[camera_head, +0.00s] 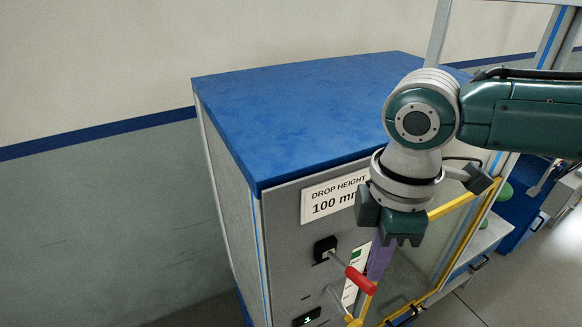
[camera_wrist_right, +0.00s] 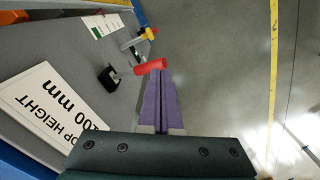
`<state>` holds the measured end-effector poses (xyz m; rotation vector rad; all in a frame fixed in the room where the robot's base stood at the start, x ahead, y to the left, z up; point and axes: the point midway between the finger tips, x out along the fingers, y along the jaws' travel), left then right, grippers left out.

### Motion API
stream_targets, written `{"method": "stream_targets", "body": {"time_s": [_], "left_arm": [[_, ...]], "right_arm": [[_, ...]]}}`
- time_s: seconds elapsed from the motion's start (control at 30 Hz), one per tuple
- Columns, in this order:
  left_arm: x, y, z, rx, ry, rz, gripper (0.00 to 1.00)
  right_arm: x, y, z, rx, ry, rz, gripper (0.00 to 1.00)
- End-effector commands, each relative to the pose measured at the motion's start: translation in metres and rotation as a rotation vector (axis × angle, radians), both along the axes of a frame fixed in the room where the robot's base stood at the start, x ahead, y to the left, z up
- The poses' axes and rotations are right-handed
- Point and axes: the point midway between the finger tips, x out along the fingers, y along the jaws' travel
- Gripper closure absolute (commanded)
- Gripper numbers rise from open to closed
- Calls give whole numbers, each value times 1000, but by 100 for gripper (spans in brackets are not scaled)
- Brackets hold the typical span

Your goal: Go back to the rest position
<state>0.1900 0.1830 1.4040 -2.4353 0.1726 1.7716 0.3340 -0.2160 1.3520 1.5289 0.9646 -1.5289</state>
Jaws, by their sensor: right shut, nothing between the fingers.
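My right gripper (camera_head: 379,262) hangs down in front of the grey machine panel, its purple fingers together and empty. In the right wrist view the shut fingers (camera_wrist_right: 160,74) point at a lever's red grip (camera_wrist_right: 150,66), with their tips very close to it. In the head view the red grip (camera_head: 360,280) sits just left of the fingers, on a lever from a black mount (camera_head: 325,249). I cannot tell whether the fingers touch the grip. My left gripper is not in view.
The machine has a blue top (camera_head: 300,110) and a "DROP HEIGHT 100 mm" sign (camera_head: 322,200), partly behind my right wrist. A yellow-framed clear door (camera_head: 460,245) is right of the panel. A small display (camera_head: 307,317) is low on the panel. Open floor lies at right.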

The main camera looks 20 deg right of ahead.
Motion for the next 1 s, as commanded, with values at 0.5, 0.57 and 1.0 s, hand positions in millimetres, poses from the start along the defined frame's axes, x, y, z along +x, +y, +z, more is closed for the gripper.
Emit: {"method": "stream_targets", "body": {"time_s": [0.5, 0.57, 1.0], "left_arm": [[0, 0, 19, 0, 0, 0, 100], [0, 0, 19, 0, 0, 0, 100], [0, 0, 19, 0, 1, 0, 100]], "right_arm": [[-3, 0, 15, 0, 0, 0, 100], [-3, 0, 15, 0, 0, 0, 100], [-61, 102, 14, 201, -69, -79, 100]]}}
